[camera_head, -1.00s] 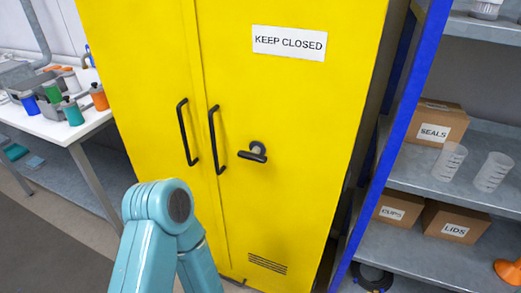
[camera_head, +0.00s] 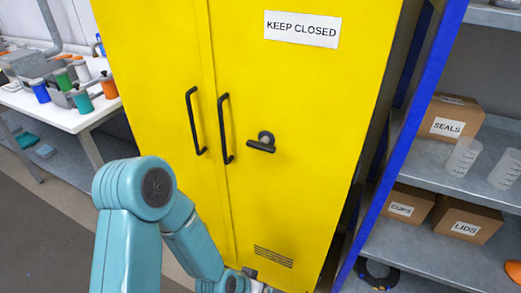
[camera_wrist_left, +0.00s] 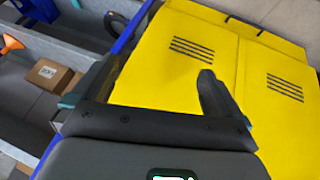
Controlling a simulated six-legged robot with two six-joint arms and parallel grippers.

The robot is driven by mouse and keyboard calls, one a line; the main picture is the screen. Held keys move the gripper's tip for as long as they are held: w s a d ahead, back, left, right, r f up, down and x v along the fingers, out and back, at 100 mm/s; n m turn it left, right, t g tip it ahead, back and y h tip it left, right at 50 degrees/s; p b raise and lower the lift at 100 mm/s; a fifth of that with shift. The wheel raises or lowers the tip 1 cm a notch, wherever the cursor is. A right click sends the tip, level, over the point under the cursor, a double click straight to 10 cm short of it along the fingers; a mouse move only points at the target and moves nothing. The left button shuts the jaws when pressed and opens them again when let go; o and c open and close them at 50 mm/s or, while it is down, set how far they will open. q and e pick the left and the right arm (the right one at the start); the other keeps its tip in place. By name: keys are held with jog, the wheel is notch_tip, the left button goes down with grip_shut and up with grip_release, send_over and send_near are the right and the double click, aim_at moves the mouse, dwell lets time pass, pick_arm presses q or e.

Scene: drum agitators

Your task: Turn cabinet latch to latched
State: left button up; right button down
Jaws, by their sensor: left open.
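The yellow cabinet (camera_head: 300,95) stands upright with both doors closed. Its latch (camera_head: 261,146) is a short black lever on a round base, on the right door, to the right of the two long black door handles. The lever lies nearly level, tilted slightly. The latch does not show in the left wrist view. My left arm reaches in from the lower left of the head view, and its wrist runs off the bottom edge, well below the latch. My left gripper (camera_wrist_left: 142,90) is open and empty in front of the cabinet's lower vents. My right gripper is out of view.
A blue-framed shelf rack (camera_head: 408,125) stands close on the right, with boxes and clear cups. A white table (camera_head: 75,118) with coloured bottles stands at the left. A "KEEP CLOSED" sign (camera_head: 301,29) is above the latch. The space before the latch is clear.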

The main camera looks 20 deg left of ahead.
pick_arm(q)
jog(key=w+a+r+t+b, duration=0.3)
jog(key=w+a+r+t, duration=0.15)
jog(key=w+r, duration=0.35)
jog(key=t+y+b, duration=0.3)
jog(key=t+b, duration=0.5)
send_near(259, 147)
jog(key=w+p, duration=0.2)
jog(key=w, duration=0.9)
jog(key=shift+f, duration=0.1)
jog(key=c, duration=0.7)
